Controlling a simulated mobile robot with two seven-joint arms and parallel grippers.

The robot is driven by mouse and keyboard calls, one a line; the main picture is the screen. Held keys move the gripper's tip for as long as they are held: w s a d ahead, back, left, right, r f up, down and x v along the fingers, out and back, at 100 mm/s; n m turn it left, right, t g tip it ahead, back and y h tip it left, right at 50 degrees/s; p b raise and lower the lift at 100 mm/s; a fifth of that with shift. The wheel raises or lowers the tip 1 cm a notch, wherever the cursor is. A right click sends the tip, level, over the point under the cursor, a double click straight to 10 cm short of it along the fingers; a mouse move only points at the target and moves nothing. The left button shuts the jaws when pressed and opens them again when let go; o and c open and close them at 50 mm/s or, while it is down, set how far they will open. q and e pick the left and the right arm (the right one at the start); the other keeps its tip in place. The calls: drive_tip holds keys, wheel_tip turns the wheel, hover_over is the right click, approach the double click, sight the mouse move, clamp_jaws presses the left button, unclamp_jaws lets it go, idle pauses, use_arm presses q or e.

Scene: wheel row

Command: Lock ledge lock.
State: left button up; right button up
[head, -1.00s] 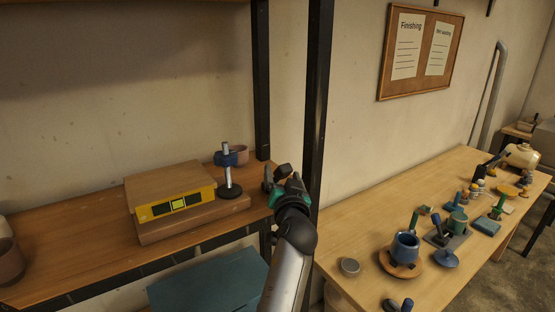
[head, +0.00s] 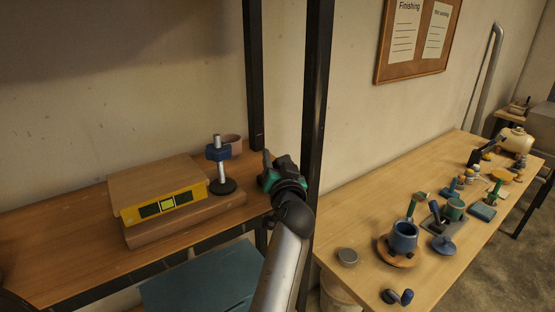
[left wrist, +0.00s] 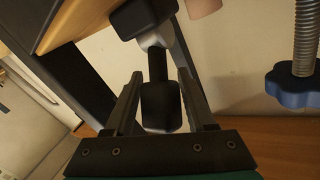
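My left gripper (head: 272,164) is at the right end of the wooden shelf (head: 60,235), close to the dark upright post. In the left wrist view its two fingers (left wrist: 160,80) stand apart on either side of a black block-shaped handle (left wrist: 162,105). A dark rod runs from this handle up to a grey hub, with another black block (left wrist: 142,15) above. This looks like the ledge lock, but I cannot tell for sure. The fingers do not clearly press on the handle. In the head view the gripper hides this part. My right gripper is not in view.
A screw stand with a blue star knob (head: 217,152) stands left of the gripper; its knob shows in the left wrist view (left wrist: 292,86). A yellow-fronted box (head: 165,205) lies further left. A cluttered workbench (head: 345,215) is to the right. A dark post (head: 315,100) rises nearby.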

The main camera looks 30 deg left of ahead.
use_arm(q)
clamp_jaws()
idle(1.0)
